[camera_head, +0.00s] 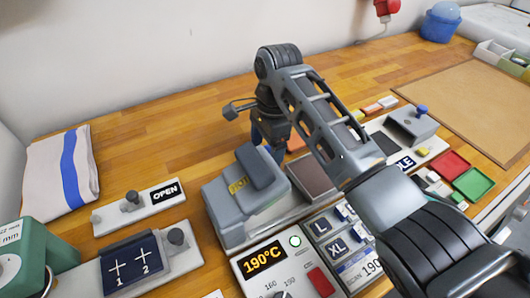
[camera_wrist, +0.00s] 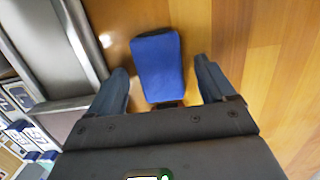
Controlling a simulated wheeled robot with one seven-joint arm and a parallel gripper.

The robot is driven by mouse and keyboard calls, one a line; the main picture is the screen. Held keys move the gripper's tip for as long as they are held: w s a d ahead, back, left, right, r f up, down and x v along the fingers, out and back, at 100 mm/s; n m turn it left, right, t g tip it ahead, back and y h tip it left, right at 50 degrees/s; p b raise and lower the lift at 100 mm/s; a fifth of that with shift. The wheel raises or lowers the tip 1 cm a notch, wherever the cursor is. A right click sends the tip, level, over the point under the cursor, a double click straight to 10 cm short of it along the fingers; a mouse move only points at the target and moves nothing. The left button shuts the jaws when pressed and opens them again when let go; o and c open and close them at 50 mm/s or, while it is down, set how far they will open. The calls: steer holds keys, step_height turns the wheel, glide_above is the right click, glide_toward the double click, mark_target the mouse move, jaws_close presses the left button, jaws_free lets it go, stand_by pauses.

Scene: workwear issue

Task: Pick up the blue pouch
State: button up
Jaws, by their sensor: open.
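The blue pouch (camera_wrist: 158,62) lies on the wooden bench in the wrist view, near the upper middle. My gripper (camera_wrist: 162,70) is open, with one finger on each side of the pouch and a visible gap on both sides. I cannot tell whether the fingertips are down at the pouch's height. In the head view my gripper (camera_head: 266,136) points down behind the grey press. Some blue shows at it there, but I cannot tell pouch from finger.
The grey heat press (camera_head: 240,195) stands close beside my gripper; its edge (camera_wrist: 85,40) is left of the fingers in the wrist view. An OPEN sign block (camera_head: 140,205) and a striped towel (camera_head: 60,172) lie left. Bare wood is behind the gripper.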

steer(key=shift+f, duration=0.1)
steer(key=shift+c, duration=0.4)
steer(key=c, duration=1)
steer(key=shift+c, duration=0.3)
